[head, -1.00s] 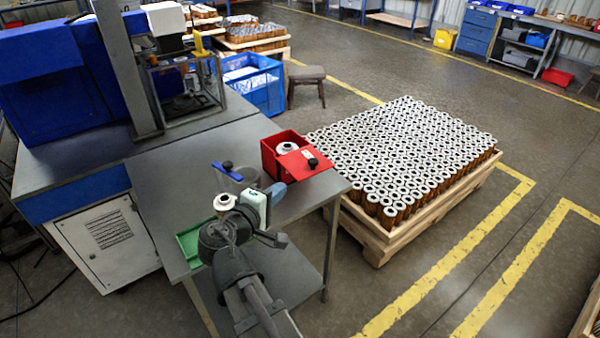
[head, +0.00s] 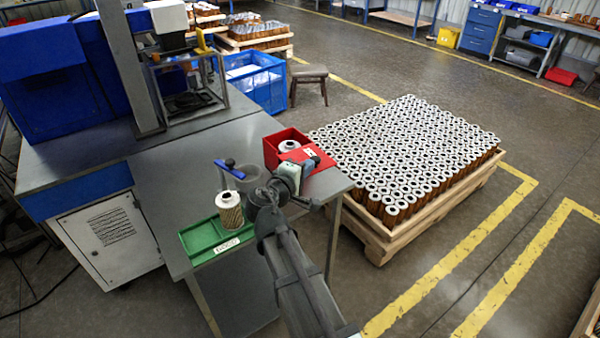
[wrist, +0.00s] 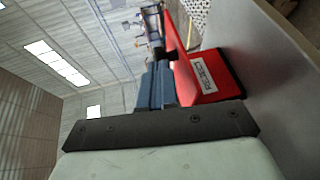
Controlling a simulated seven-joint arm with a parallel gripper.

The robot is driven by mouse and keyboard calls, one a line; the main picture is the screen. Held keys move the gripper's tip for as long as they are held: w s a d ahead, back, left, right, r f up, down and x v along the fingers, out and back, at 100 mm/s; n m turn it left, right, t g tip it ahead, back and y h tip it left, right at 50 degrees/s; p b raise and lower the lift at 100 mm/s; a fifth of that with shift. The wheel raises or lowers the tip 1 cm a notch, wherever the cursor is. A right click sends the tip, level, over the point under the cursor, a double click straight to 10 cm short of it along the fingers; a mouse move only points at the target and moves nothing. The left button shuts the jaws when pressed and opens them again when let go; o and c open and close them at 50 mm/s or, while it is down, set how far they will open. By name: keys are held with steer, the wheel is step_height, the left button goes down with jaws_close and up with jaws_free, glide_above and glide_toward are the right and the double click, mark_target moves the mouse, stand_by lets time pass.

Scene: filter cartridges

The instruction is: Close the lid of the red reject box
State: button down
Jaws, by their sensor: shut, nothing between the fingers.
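The red reject box (head: 272,152) stands on the grey table near its right corner, with its top open and a white-topped filter cartridge (head: 289,146) showing inside. Its red lid (head: 324,161) lies out to the right of the opening, partly hidden behind my gripper (head: 309,164). In the wrist view, the blue fingers (wrist: 157,84) are together with nothing held between them.
A green tray (head: 190,243) at the table's front holds an upright filter cartridge (head: 229,211). A pallet of cartridges (head: 388,235) stands on the floor to the right.

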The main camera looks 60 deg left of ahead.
steer(key=shift+w+a, duration=0.15)
steer(key=shift+w, duration=0.1)
steer(key=shift+w, duration=0.15)
